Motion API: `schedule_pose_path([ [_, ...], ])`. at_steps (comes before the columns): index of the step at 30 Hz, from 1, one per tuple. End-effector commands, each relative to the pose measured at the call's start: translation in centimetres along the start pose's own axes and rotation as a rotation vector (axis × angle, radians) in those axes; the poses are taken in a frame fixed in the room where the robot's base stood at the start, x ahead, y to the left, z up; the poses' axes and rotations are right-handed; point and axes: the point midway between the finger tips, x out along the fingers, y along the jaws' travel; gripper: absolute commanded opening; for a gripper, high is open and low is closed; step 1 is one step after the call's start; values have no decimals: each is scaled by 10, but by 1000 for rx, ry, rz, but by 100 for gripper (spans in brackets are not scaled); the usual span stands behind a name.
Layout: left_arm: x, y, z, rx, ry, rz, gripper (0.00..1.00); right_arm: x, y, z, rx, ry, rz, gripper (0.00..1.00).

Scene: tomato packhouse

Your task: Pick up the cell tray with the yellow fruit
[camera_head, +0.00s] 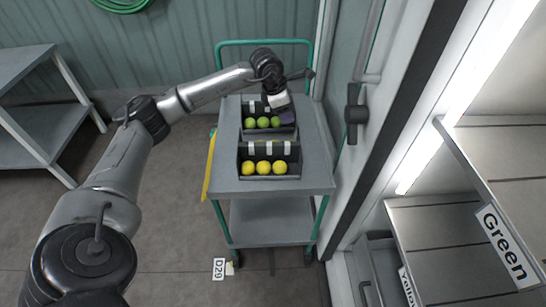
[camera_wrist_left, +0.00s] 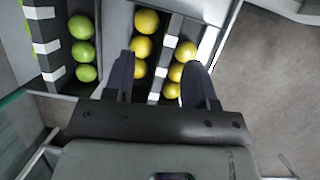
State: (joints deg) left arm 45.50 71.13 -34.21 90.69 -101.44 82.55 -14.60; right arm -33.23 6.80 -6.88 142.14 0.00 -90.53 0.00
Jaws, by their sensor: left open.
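The cell tray with the yellow fruit (camera_head: 269,181) sits at the front of the trolley top. Its front row of yellow fruit (camera_head: 264,168) shows before a dark divider with white marks. In the left wrist view, yellow fruit (camera_wrist_left: 146,22) lies on both sides of this divider (camera_wrist_left: 169,42). My left gripper (camera_head: 287,117) is above the trolley top, over the rear tray in the head view. In the left wrist view it is open (camera_wrist_left: 160,65), its two dark fingers appearing on either side of the divider; I cannot tell their height above it. My right gripper is not in view.
A second tray with green fruit (camera_head: 263,122) stands behind on the same trolley (camera_head: 226,168). A wall and door frame with a dark handle (camera_head: 355,115) are close on the right. Shelves (camera_head: 440,240) stand at lower right, and a grey table (camera_head: 30,100) at left.

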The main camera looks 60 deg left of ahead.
Motion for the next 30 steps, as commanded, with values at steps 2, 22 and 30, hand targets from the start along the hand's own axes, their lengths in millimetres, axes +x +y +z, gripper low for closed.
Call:
schedule_pose_path([
  [2, -1, -1, -19, 18, 119, -6, 51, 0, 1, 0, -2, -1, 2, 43],
  [22, 48, -14, -77, 78, 350, -73, 51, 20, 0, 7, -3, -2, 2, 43],
  [30, 70, -15, -84, 79, 347, -72, 51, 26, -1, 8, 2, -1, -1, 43],
])
